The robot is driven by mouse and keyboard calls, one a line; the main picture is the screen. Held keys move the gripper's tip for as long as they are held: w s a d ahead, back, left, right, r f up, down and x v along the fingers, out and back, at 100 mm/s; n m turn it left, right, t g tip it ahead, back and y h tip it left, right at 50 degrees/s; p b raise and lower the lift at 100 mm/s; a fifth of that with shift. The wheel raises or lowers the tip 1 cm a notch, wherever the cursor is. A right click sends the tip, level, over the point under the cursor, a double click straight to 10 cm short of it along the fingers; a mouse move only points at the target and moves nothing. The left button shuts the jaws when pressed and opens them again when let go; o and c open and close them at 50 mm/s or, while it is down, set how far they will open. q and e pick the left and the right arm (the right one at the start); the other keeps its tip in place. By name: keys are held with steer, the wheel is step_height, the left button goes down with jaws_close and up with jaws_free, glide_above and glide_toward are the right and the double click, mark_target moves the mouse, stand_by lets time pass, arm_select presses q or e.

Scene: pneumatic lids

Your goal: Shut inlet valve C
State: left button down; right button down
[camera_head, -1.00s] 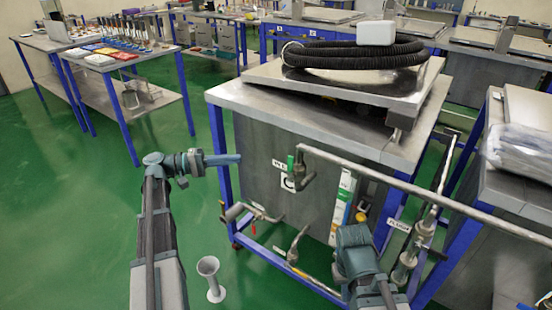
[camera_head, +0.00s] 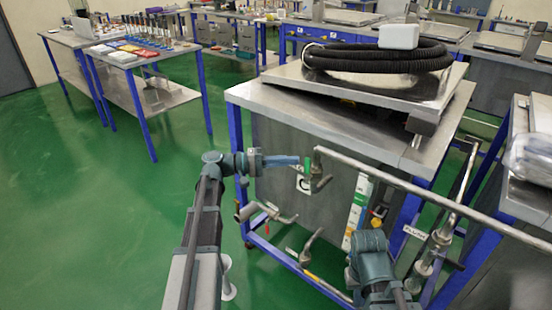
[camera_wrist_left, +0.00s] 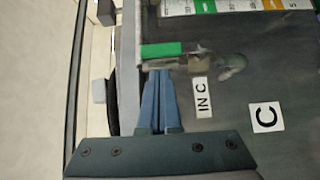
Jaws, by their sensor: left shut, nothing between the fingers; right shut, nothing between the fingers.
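Inlet valve C is on a pipe bend at the front of the steel cabinet. Its green handle (camera_head: 307,167) stands upright in the head view, above a square C label (camera_head: 303,184). My left gripper (camera_head: 297,160) is shut and empty, its fingertips just left of the handle. In the left wrist view, the fingertips (camera_wrist_left: 161,72) lie just below the green handle (camera_wrist_left: 161,50); I cannot tell whether they touch it. The IN C tag (camera_wrist_left: 201,97) is beside them. My right gripper (camera_head: 367,243) is low at the right, its fingers hidden by its wrist.
Another valve with a red handle (camera_head: 267,227) is below left. A black hose (camera_head: 380,57) lies on the cabinet top. The green floor (camera_head: 110,230) at the left is open.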

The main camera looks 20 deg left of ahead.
arm_select(q)
steer(key=shift+s+d, duration=0.2)
steer(key=shift+d, duration=0.45)
arm_select(e)
steer(key=shift+r, duration=0.15)
